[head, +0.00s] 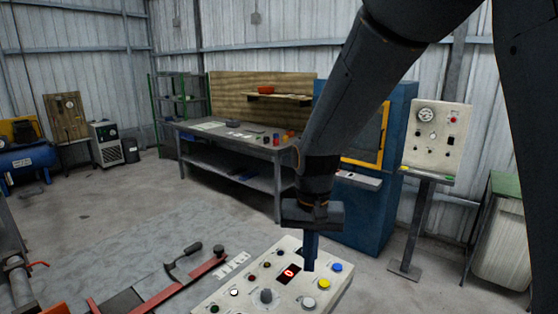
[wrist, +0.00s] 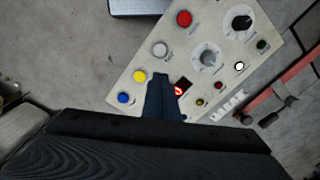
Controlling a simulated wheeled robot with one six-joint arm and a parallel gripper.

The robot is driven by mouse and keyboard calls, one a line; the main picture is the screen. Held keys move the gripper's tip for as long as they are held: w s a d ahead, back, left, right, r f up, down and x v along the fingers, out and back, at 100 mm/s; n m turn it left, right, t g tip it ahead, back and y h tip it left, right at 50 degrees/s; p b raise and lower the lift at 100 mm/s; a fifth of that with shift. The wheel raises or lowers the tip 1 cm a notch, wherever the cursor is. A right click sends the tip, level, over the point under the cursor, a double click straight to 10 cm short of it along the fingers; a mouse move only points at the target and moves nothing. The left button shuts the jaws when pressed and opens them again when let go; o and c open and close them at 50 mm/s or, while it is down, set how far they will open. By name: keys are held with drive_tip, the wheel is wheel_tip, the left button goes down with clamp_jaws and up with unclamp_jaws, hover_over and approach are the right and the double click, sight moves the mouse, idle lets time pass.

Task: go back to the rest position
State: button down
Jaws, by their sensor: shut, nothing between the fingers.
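My gripper (head: 309,262) points down over the cream control panel (head: 218,299) in the lower middle of the head view. Its fingers are together and hold nothing. In the wrist view my gripper (wrist: 162,112) shows in front of the panel (wrist: 130,68), beside the small red-lit display (wrist: 183,88). The display also shows in the head view (head: 288,273), left of the fingers. A blue button (head: 337,267) and a yellow button (head: 324,284) lie just right of the fingers. I cannot tell whether the fingertips touch the panel.
A red bar (head: 165,290) with a black handle lies left of the panel. A grey workbench (head: 230,142) stands behind, with a blue cabinet (head: 398,150) to its right. A second panel on a post (head: 437,140) stands at right. Open concrete floor (head: 110,215) lies at left.

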drive_tip(key=s+d+f+b, duration=0.3)
drive_tip(key=d+f+b, duration=0.1)
drive_tip(key=d+f, duration=0.1)
drive_tip(key=s+d+f+n+t+b, duration=0.1)
drive_tip(key=s+d+f+b, duration=0.3)
drive_tip(key=d+f, duration=0.2)
drive_tip(key=shift+s+d+n+b, duration=0.2)
drive_tip(key=shift+d+n+b, duration=0.15)
drive_tip(key=shift+d, duration=0.45)
